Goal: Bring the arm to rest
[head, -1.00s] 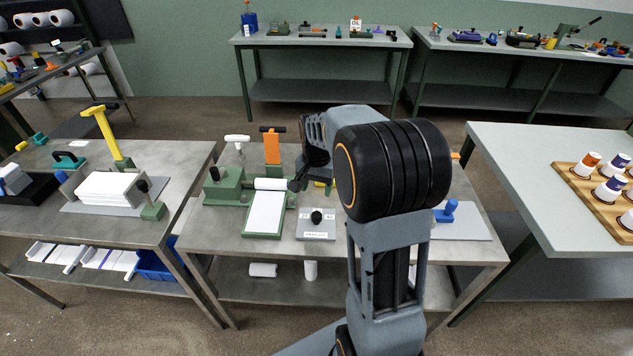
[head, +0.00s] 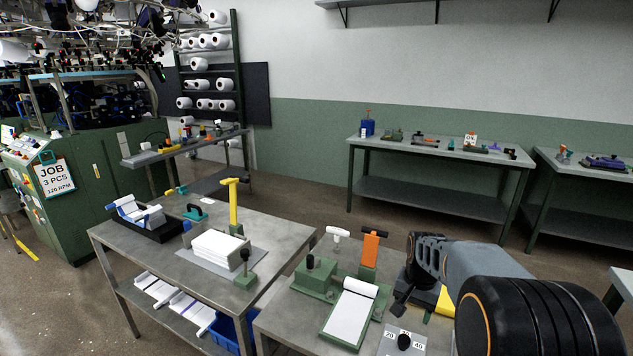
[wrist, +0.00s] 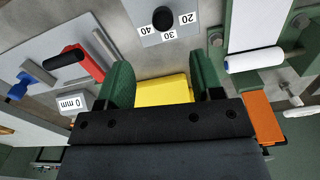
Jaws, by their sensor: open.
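My arm reaches in from the right of the head view, its wrist bent down over the middle table (head: 275,325). My gripper (wrist: 163,80) shows its two green fingers in the wrist view, spread apart. A yellow block (wrist: 162,92) shows in the gap between them; I cannot tell whether they touch it. Yellow also shows beside my wrist in the head view (head: 445,300). The dial plate marked 20, 30, 40 (wrist: 163,22) lies just beyond the fingertips. The fingertips are hard to make out in the head view.
A green roll holder with white paper (head: 350,312) and an orange-handled tool (head: 371,248) stand left of my wrist. A red tool with a black grip (wrist: 80,62) and a 0 mm display (wrist: 73,103) lie close by. The left table bears a white stack (head: 218,250).

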